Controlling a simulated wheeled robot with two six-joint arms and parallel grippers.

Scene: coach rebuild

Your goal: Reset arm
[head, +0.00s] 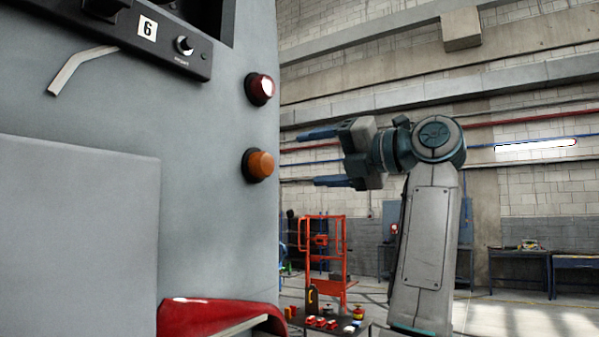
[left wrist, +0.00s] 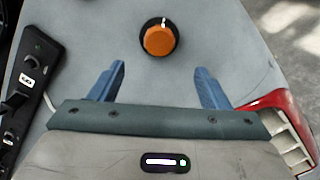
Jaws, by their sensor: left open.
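My left gripper (head: 306,159) is open and empty in the head view, its two blue fingers pointing left at the side of the grey coach panel (head: 215,150). Free space shows between the fingers and an orange knob (head: 258,165) on the panel. In the left wrist view the open fingers of the left gripper (left wrist: 160,67) lie below the orange knob (left wrist: 160,40), which has a black base and a white mark at its top. Nothing is between the fingers. The right gripper is in neither view.
A red lamp (head: 260,89) sits above the knob. A black control strip (head: 150,38) with a lever (head: 76,67) is at upper left. A red light housing (head: 215,316) juts out below. An orange stand (head: 322,260) and workbenches (head: 520,268) stand farther back.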

